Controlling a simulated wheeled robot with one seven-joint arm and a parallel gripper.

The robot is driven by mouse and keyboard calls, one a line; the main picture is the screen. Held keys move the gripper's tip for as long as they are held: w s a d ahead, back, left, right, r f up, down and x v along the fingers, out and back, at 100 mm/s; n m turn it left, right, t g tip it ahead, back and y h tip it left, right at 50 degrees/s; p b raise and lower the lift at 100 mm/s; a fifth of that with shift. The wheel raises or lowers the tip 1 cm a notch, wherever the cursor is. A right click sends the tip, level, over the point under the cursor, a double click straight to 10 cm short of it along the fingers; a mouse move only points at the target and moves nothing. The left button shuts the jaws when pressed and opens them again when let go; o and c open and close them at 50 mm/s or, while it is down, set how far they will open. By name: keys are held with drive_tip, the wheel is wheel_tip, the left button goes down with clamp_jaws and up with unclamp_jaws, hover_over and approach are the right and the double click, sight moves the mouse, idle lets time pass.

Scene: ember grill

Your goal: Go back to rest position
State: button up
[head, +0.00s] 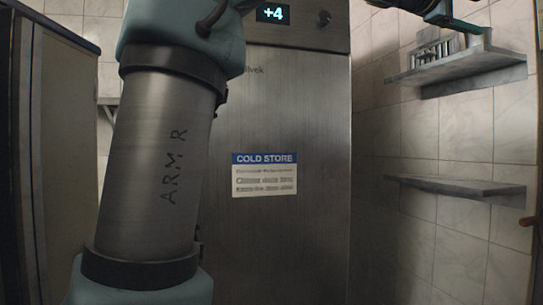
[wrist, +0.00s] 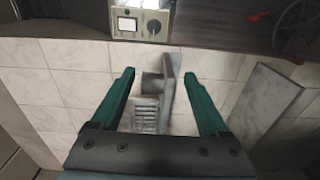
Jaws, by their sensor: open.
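My gripper (wrist: 159,75) shows in the wrist view with its two green fingers spread wide and nothing between the tips. Beyond the fingers is a small shelf (wrist: 168,88) on the tiled wall, with a ribbed metal item (wrist: 146,113) on or beside it. In the head view my arm crosses the left side, in front of the cold store.
The steel cold store (head: 290,120) stands ahead, with a "+4" display (head: 272,14) and a label (head: 264,175). The upper shelf holds a metal rack (head: 432,53). A lower shelf (head: 460,187) looks empty. A dark cabinet (head: 60,150) stands at left. A gauge box (wrist: 140,22) shows in the wrist view.

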drive_tip(key=w+a+f+t+y, duration=0.1)
drive_tip(key=w+a+f+y, duration=0.3)
drive_tip(key=f, duration=0.5)
drive_tip(key=w+a+f+t+y, duration=0.1)
drive_tip(key=w+a+f, duration=0.1)
drive_tip(key=w+f, duration=0.55)
drive_tip(key=w+a+f+m+y, duration=0.1)
drive_tip(key=w+a+f+y, duration=0.15)
drive_tip(key=a+f, duration=0.6)
drive_tip(key=w+a+f+y, duration=0.1)
drive_tip(key=a+f+y, duration=0.35)
drive_tip(key=f, duration=0.75)
drive_tip(key=s+a+f+m+g+y, duration=0.1)
drive_tip(key=s+a+f, duration=0.2)
drive_tip(key=a+f, duration=0.6)
drive_tip(key=s+a+f+m+g+y, duration=0.1)
drive_tip(key=s+a+f+g+y, duration=0.15)
drive_tip(key=a+f, duration=0.6)
drive_tip(key=s+a+f+m+g+y, duration=0.1)
drive_tip(key=s+a+f+g, duration=0.1)
drive_tip(key=s+a+f, duration=0.7)
drive_tip(key=s+a, duration=0.2)
drive_tip(key=shift+s+a, duration=0.15)
drive_tip(key=shift+s, duration=0.15)
drive_tip(key=shift+y, duration=0.25)
drive_tip(key=shift+c, duration=0.2)
